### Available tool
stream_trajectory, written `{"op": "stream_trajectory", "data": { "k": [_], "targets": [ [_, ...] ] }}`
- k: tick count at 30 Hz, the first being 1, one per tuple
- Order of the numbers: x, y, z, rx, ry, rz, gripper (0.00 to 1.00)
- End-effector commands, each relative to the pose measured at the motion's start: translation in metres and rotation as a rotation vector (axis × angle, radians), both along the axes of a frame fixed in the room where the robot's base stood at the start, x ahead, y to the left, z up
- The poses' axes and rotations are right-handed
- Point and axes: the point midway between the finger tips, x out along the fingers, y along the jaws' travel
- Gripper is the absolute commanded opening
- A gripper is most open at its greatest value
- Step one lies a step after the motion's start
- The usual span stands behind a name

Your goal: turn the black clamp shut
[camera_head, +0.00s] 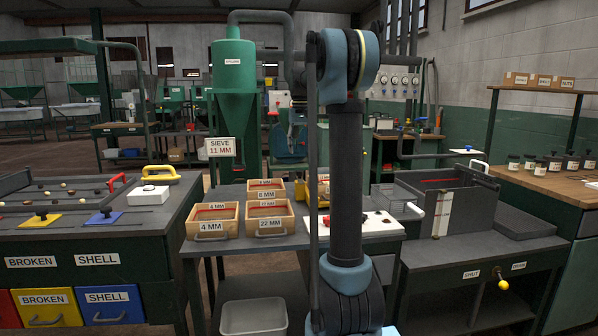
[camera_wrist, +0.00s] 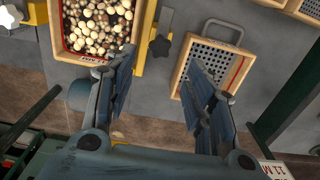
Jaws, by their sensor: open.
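In the wrist view, a wooden tray of nuts (camera_wrist: 97,28) sits between two yellow clamp brackets. The right bracket (camera_wrist: 152,62) carries a black star-shaped knob (camera_wrist: 159,45), which I take for the black clamp. A pale star-shaped knob (camera_wrist: 9,16) is at the left bracket, near the picture edge. My gripper (camera_wrist: 162,60) is open and empty, and its spread fingers appear either side of the black knob, with no contact seen. How far the knob is turned I cannot tell. In the head view my arm hides most of this area.
A wooden sieve with a perforated bottom and grey handle (camera_wrist: 214,65) lies right of the knob. A green post (camera_wrist: 285,92) is at the right.

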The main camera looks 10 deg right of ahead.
Motion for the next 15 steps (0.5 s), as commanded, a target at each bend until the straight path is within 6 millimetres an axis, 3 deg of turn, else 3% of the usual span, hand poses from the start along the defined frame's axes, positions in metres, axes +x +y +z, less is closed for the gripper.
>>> {"op": "stream_trajectory", "data": {
  "k": [9,15],
  "targets": [
    [0.0,0.0,-0.056,0.0,0.0,0.0,0.49],
    [0.0,0.0,-0.081,0.0,0.0,0.0,0.49]
  ]
}}
